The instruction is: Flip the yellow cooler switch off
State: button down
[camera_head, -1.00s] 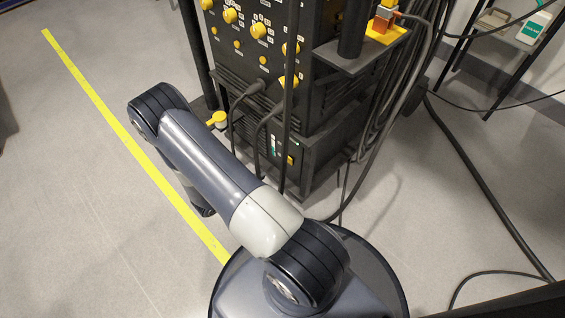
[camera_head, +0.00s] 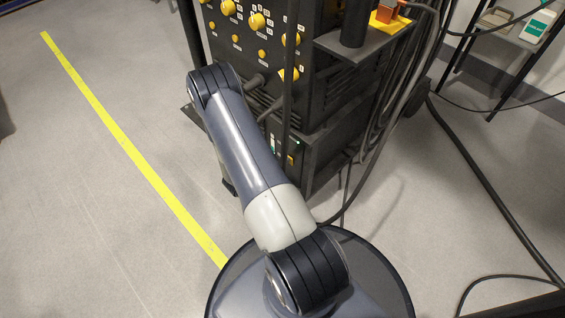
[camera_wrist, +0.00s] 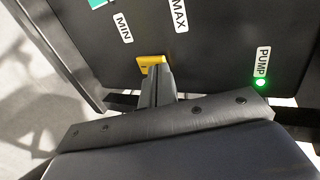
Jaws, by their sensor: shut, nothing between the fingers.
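The yellow cooler switch (camera_wrist: 150,64) is a small yellow piece on the dark panel in the wrist view. It lies below the MIN and MAX labels and to the left of the PUMP label. My gripper (camera_wrist: 160,74) is shut and empty. Its fingertips are right at the switch and cover part of it; I cannot tell whether they touch. A green light (camera_wrist: 260,83) is lit beside the PUMP label (camera_wrist: 263,60). In the head view a small yellow spot, likely the switch, shows low on the black cabinet (camera_head: 290,160). My gripper is hidden there behind my arm.
The black rack (camera_head: 322,85) with yellow knobs (camera_head: 257,20) stands above the lower cabinet. Cables (camera_head: 385,120) hang along its right side. A shelf (camera_head: 365,42) juts out at its upper right. Open floor (camera_head: 80,170) lies to the left, crossed by a yellow line.

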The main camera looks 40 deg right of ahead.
jog(key=shift+d+r+y+p, duration=0.1)
jog(key=shift+d+y+p, duration=0.2)
jog(key=shift+p, duration=0.15)
jog(key=shift+r, duration=0.1)
jog(key=shift+r+p, duration=0.6)
jog(key=shift+r, duration=0.15)
